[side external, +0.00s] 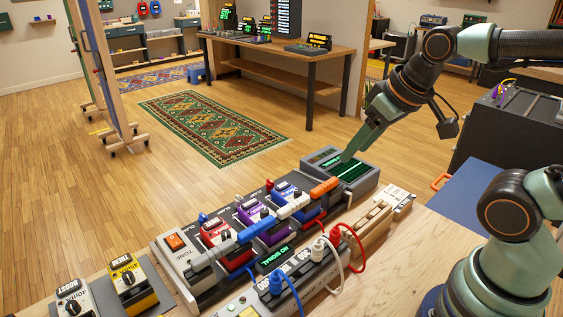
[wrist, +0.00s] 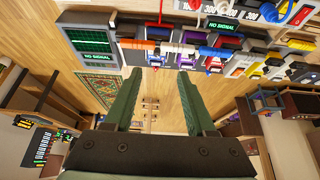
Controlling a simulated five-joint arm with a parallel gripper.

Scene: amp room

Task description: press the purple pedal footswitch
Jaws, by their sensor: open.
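The purple pedal (side external: 264,222) sits in the middle of a pedal row in the side view, between a red pedal (side external: 219,236) and a blue pedal (side external: 288,198). Its footswitch is hard to make out among the plugs and cables. In the wrist view the purple pedal (wrist: 187,51) is near the top, ahead of the right finger. My gripper (side external: 347,157) is open, pointing down, with its tip appearing in front of the screen unit (side external: 341,172), to the right of and beyond the purple pedal. Both fingers (wrist: 159,72) are apart and empty in the wrist view.
A grey tuner pedal (side external: 178,250) ends the row at left. Thick blue, white and orange connectors cross the pedals. A power box (side external: 275,285) with plugs and red, white and blue cables stands in front. A yellow pedal (side external: 130,280) is at lower left.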

